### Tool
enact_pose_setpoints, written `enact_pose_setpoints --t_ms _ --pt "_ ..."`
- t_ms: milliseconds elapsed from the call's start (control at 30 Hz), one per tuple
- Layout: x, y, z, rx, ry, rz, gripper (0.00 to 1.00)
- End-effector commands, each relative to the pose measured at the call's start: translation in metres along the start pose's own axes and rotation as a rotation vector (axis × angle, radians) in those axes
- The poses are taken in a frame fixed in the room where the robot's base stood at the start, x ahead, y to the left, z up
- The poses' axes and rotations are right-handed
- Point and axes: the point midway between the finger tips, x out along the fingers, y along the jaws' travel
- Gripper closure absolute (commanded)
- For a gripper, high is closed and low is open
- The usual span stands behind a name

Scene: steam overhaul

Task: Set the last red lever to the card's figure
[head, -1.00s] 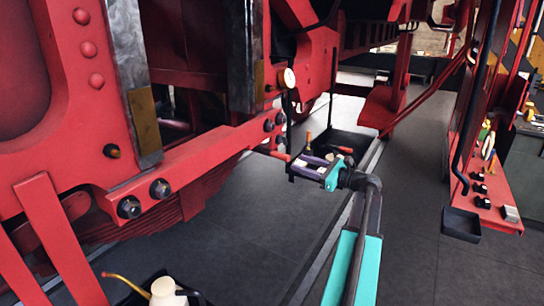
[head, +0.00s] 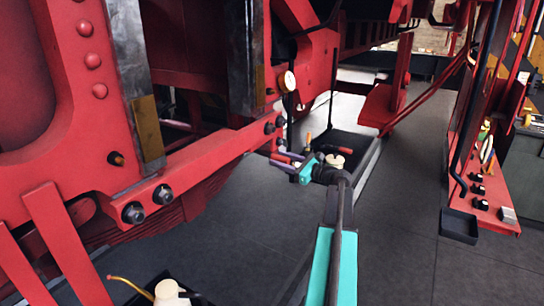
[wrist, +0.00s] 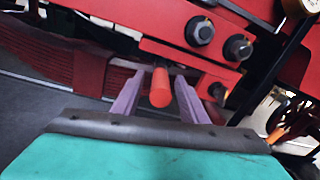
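The red lever shows in the wrist view as an orange-red round handle (wrist: 160,90), end-on, between the two purple fingers of my gripper (wrist: 157,92). A gap shows on each side of it, so the fingers are open and not closed on it. In the head view my gripper (head: 277,162) is at the right end of the red frame bar, with a red handle (head: 290,155) beside its fingers. A second orange-red handle (wrist: 274,135) shows lower right in the wrist view. I cannot make out a card or its figure.
A round dial (head: 287,79) hangs above the gripper. The red bar (head: 205,160) with dark bolts lies close to the fingers. A dark tray (head: 345,146) with a cream-topped can is behind. A cream oil can (head: 168,293) stands lower left.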

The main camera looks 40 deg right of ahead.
Motion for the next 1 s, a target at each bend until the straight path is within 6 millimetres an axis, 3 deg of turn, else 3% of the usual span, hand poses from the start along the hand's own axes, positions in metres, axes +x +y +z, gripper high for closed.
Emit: enact_pose_setpoints --t_ms 300,700,933,1000 --pt "0.033 -0.001 0.0 0.001 0.001 -0.001 0.61" --pt "0.037 0.0 -0.001 0.0 0.001 -0.001 0.61" --pt "0.036 -0.001 -0.001 0.0 0.001 -0.002 0.99" --pt "0.036 -0.001 -0.001 0.0 0.001 -0.002 1.0"
